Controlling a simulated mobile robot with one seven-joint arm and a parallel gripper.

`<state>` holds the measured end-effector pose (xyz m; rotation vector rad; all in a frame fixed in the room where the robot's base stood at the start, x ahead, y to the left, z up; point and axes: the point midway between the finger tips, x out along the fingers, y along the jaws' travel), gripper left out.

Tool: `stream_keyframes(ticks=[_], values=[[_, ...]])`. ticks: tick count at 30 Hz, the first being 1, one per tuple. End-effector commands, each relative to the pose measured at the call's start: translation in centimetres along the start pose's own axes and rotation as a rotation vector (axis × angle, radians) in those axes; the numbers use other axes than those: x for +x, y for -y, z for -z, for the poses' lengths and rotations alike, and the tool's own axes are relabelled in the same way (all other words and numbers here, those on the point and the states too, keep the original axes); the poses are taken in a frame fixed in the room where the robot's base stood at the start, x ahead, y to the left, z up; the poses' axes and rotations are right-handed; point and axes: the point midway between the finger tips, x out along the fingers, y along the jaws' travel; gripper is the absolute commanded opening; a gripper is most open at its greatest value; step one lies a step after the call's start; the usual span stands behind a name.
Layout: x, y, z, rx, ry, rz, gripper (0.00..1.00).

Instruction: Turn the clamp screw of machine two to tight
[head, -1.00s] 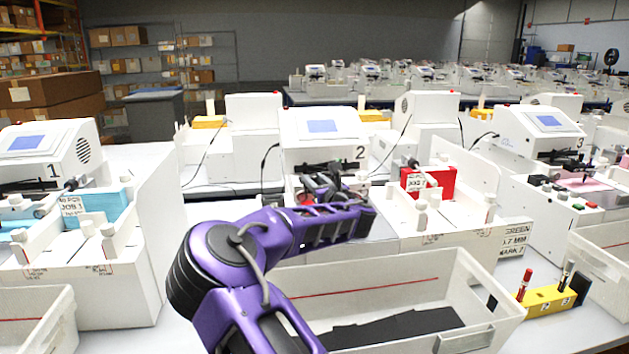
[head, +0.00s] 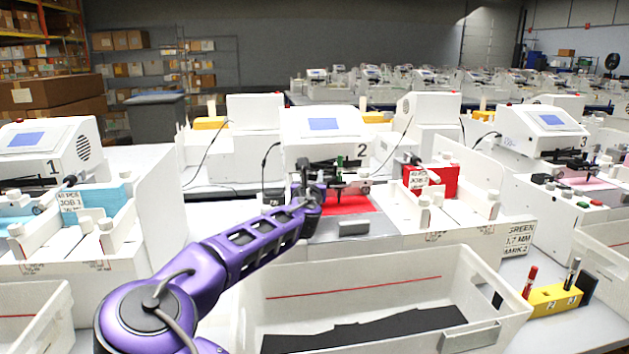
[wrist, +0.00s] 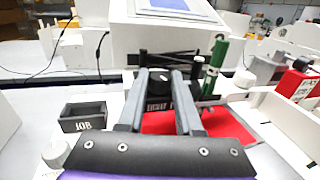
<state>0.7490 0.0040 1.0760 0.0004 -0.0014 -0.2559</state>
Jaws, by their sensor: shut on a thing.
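Machine two (head: 323,125) is a white plotter with a blue screen, marked 2. It also fills the top middle of the wrist view (wrist: 165,35). My gripper (wrist: 160,78) has its two grey fingers on either side of the black clamp screw knob (wrist: 159,90), shut on it. A white mark shows on the knob's top, and a partly hidden label lies in front of it. A green pen (wrist: 216,62) stands upright just right of the knob. A red sheet (wrist: 215,122) lies on the bed below. In the head view my gripper (head: 312,188) hides the knob.
A small dark tray marked JOB (wrist: 86,117) sits left of my gripper. A red stack (head: 440,181) stands to the right. A white bin (head: 370,262) is in front of machine two. A yellow pen holder (head: 553,298) is at the right.

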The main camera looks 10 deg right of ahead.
Motion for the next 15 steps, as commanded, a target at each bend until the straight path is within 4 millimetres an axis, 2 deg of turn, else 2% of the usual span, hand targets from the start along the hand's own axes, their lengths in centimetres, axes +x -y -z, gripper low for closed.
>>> stream_keyframes(ticks=[1, 15], values=[[-0.01, -0.49, 0.15, -0.008, 0.000, 0.040, 0.00], [0.33, -1.05, -0.50, -0.003, -0.001, 0.471, 0.00]])
